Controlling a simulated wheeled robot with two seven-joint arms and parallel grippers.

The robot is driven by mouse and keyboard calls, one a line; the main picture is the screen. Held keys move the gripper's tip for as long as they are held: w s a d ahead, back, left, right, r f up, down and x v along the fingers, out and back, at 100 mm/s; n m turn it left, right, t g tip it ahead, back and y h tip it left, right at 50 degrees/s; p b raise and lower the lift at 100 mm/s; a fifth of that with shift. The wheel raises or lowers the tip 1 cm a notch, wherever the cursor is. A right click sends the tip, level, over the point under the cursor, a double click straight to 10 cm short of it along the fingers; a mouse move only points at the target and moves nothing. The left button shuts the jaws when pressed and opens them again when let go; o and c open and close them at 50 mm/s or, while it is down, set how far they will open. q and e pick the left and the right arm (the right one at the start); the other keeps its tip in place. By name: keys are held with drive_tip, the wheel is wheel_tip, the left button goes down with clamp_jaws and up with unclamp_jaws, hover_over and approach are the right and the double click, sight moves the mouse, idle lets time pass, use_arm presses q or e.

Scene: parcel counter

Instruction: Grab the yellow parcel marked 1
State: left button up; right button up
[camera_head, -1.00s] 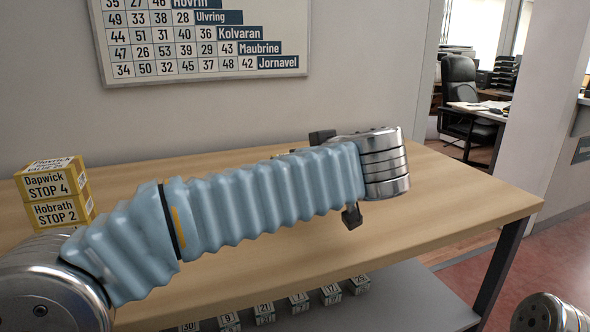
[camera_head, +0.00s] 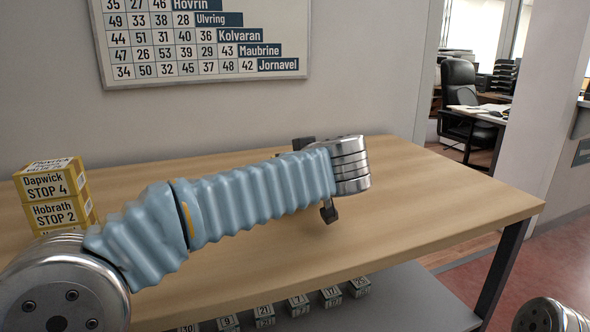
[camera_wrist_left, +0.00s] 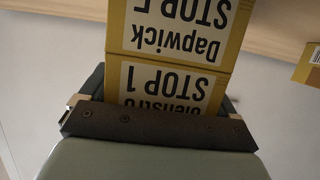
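The yellow parcel marked STOP 1 (camera_wrist_left: 165,92) shows in the left wrist view, its label upside down. It adjoins another yellow parcel reading Dapwick (camera_wrist_left: 175,30), whose stop number is cut by the frame edge. My left gripper (camera_wrist_left: 160,98) has a dark jaw on each side of the STOP 1 parcel, close to its sides, with no clear sign of squeezing. In the head view my left gripper (camera_head: 316,178) is mostly behind my own arm, which hides both parcels. My right gripper is out of view.
Yellow parcels marked Dapwick STOP 4 (camera_head: 52,184) and Hobrath STOP 2 (camera_head: 62,213) are stacked at the counter's left. The wooden counter (camera_head: 440,205) is clear on the right. Small numbered cubes (camera_head: 298,305) stand on the grey shelf (camera_head: 405,300) below.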

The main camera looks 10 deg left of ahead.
use_arm(q)
drive_tip(key=shift+c, duration=1.1)
drive_tip(key=shift+r, duration=0.15)
